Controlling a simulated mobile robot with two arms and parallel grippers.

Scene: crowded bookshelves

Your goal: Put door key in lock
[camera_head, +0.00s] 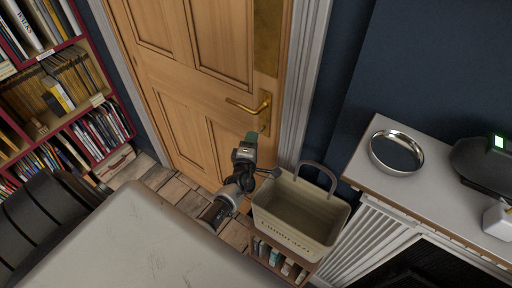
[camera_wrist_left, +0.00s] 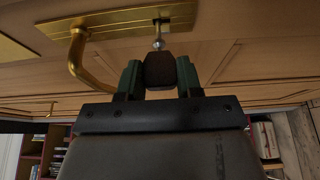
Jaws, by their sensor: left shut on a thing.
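The door key (camera_wrist_left: 159,70) has a dark head and a thin metal shaft. My left gripper (camera_wrist_left: 159,82) is shut on its head between two green-lined fingers. The shaft points at the brass lock plate (camera_wrist_left: 120,24) on the wooden door, and its tip meets the dark keyhole area (camera_wrist_left: 161,21); I cannot tell whether it is inside. The brass handle (camera_wrist_left: 78,58) is left of the key in the wrist view. In the head view my left gripper (camera_head: 251,137) is just below the door handle (camera_head: 245,106); the key is barely distinguishable there. My right gripper is out of view.
A beige basket (camera_head: 297,212) stands on a small bookcase (camera_head: 275,258) right of my gripper. A white mantel (camera_head: 440,192) holds a round silver dish (camera_head: 396,152). A full red bookshelf (camera_head: 88,100) stands left of the door (camera_head: 190,75). Wooden floor shows below the door.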

